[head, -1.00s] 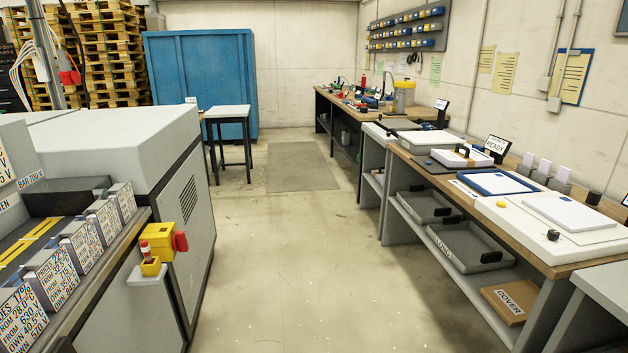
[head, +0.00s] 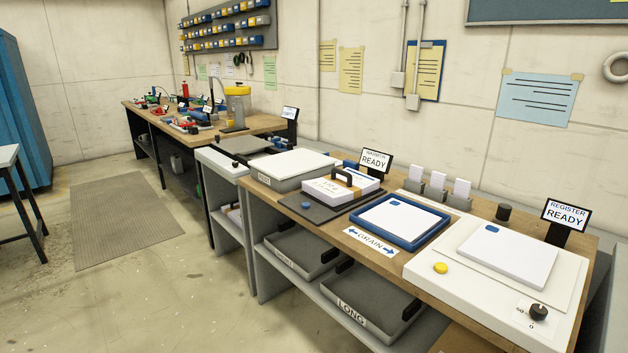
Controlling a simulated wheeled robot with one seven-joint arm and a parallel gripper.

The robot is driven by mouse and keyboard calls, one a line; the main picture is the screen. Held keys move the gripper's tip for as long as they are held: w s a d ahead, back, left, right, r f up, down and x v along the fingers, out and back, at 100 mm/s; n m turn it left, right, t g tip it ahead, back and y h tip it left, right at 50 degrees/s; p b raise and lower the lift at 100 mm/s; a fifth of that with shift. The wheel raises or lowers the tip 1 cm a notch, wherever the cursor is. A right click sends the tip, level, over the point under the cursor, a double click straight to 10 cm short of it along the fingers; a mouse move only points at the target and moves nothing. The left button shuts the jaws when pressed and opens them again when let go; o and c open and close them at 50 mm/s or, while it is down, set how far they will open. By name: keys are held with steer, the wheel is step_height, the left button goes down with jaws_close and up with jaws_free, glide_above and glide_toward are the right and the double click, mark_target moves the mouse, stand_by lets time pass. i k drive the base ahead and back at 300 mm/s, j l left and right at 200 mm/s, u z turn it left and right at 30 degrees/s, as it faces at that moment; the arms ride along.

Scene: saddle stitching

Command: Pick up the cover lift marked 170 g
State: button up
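A white stack with a brown band and a dark handle on top (head: 322,190) lies on a dark mat (head: 300,205) on the workbench. It has small print on its front and may be a cover lift, but I cannot read a 170 g mark for certain. A white stack with a blue corner mark (head: 402,217) lies in a blue-rimmed tray (head: 377,238) to its right. Another white stack with a blue corner mark (head: 510,258) lies on the white register plate (head: 462,277). My gripper is not in view.
Signs reading READY (head: 376,160) and REGISTER READY (head: 566,215) stand along the bench's back. Grey trays, one marked LONG (head: 352,313), sit on the shelf below. The floor at left (head: 150,290) is clear.

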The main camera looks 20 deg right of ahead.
mark_target(345, 186)
steer(key=i+j+z, duration=0.55)
steer(key=j, duration=0.25)
steer(key=i+j+z, duration=0.25)
steer(key=i+j, duration=0.15)
steer(key=j+z, duration=0.15)
steer(key=z, duration=0.3)
steer(key=i+j+z, duration=0.25)
steer(key=j+z, duration=0.3)
steer(key=i+j+z, duration=0.25)
steer(key=j, duration=0.15)
steer(key=i+j, duration=0.15)
steer(key=j, duration=0.55)
steer(key=i+j+z, duration=0.15)
steer(key=j, duration=1.3)
steer(key=i+z, duration=0.05)
